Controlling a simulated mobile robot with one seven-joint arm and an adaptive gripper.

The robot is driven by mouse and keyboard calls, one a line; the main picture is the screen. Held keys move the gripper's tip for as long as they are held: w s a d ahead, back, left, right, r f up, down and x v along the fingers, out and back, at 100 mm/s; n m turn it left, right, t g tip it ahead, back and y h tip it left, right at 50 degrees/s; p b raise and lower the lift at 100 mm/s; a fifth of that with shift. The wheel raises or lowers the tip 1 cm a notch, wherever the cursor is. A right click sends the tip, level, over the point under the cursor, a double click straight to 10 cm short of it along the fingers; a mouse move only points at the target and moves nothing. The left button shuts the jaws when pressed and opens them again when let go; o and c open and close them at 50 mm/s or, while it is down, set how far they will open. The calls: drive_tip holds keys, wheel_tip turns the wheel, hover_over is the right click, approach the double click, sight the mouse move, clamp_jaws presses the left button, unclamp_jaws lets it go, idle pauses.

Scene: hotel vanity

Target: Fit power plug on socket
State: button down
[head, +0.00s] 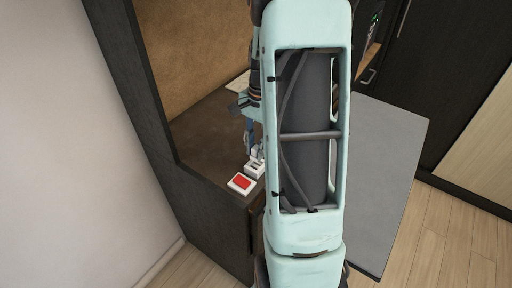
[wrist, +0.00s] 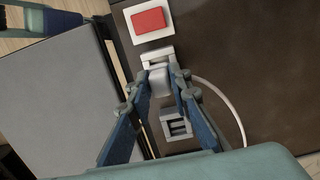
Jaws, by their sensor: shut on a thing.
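My gripper (wrist: 160,76) is shut on the power plug (wrist: 159,84), a small pale grey-white block between the fingertips. Directly beyond the plug in the wrist view is a white socket-like block (wrist: 157,56); it also shows in the head view (head: 254,171). The plug overlaps its near edge, and I cannot tell whether they touch or how far the plug is in. Another pale square piece with dark slots (wrist: 176,124) shows between the fingers, nearer my palm. In the head view my gripper (head: 252,150) is small and partly hidden by my arm.
A white box with a red top (wrist: 153,20) lies beyond the socket-like block, near the edge of the dark brown vanity top (wrist: 265,60). A white cable (wrist: 228,103) curves across the vanity top on the right. A grey surface (wrist: 50,95) lies left, across a gap.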

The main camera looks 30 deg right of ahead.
drive_tip(key=shift+f+b, duration=1.35)
drive_tip(key=shift+f, duration=0.75)
idle(0.8)
drive_tip(key=c, duration=1.7)
unclamp_jaws()
drive_tip(key=shift+r, duration=0.1)
drive_tip(key=r, duration=0.4)
drive_tip(key=d+r, duration=0.1)
drive_tip(key=r, duration=0.6)
drive_tip(key=shift+w+d+r, duration=0.15)
drive_tip(key=shift+w+r, duration=0.1)
drive_tip(key=shift+r, duration=0.15)
